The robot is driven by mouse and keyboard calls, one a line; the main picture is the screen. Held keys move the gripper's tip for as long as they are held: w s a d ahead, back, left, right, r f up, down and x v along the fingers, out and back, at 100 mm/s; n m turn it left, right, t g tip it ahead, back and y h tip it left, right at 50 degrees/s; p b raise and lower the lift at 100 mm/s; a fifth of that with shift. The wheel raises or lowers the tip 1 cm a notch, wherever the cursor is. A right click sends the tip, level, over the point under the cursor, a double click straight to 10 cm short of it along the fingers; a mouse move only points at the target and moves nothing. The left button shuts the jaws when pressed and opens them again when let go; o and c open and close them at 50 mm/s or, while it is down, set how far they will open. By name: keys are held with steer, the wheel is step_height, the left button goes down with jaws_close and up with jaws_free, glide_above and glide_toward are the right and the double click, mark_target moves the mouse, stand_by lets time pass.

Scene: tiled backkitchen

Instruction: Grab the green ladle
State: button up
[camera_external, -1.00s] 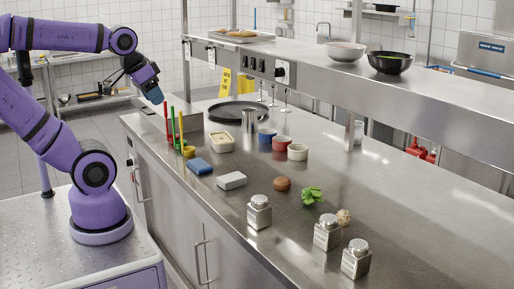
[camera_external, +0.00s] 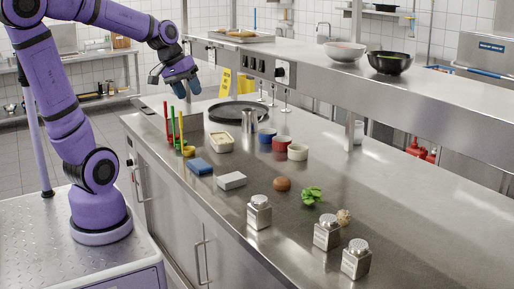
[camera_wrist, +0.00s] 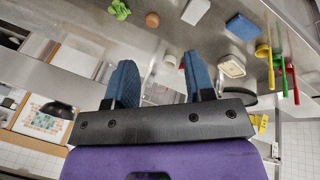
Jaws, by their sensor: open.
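The green ladle (camera_external: 174,126) stands upright at the left end of the steel counter, between a red ladle (camera_external: 167,122) and a yellow ladle (camera_external: 181,130). In the wrist view the green ladle (camera_wrist: 284,80) is at the far right, outside the fingers. My gripper (camera_external: 188,92) has blue fingers and is open and empty. It hangs above the ladle tops, a little to their right in the outside view. In the wrist view the open fingers (camera_wrist: 160,60) have nothing between them that I can tell is held.
A blue sponge (camera_external: 200,166), a butter dish (camera_external: 221,142) and a white block (camera_external: 232,180) lie near the ladles. A raised shelf (camera_external: 300,66) runs along the back.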

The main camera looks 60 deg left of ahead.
steer(key=w+a+f+n+t+h, duration=0.1)
steer(key=w+a+f+n, duration=0.2)
steer(key=w+a+n, duration=0.35)
steer(key=w+a+f+n+t+h, duration=0.1)
steer(key=w+a+f+n+t, duration=0.2)
steer(key=a, duration=0.7)
steer(key=w+a+f+n+h, duration=0.1)
steer(key=w+a+f+n, duration=0.35)
steer(key=a, duration=0.45)
steer(key=n+t+y, duration=0.3)
steer(key=n+t, duration=0.3)
steer(key=n, duration=0.7)
glide_toward(172, 115)
steer(key=w+d+f, duration=0.3)
steer(key=w+d, duration=0.1)
steer(key=d, duration=0.1)
steer(key=s+a+n+t+y, duration=0.2)
steer(key=s+a+t, duration=0.2)
steer(key=w, duration=0.5)
steer(key=shift+w+a, duration=0.15)
steer(key=shift+w, duration=0.1)
steer(key=shift+w+a, duration=0.15)
steer(key=shift+w, duration=1.15)
steer(key=shift+w+a, duration=0.1)
steer(key=shift+w, duration=1.2)
jaws_close()
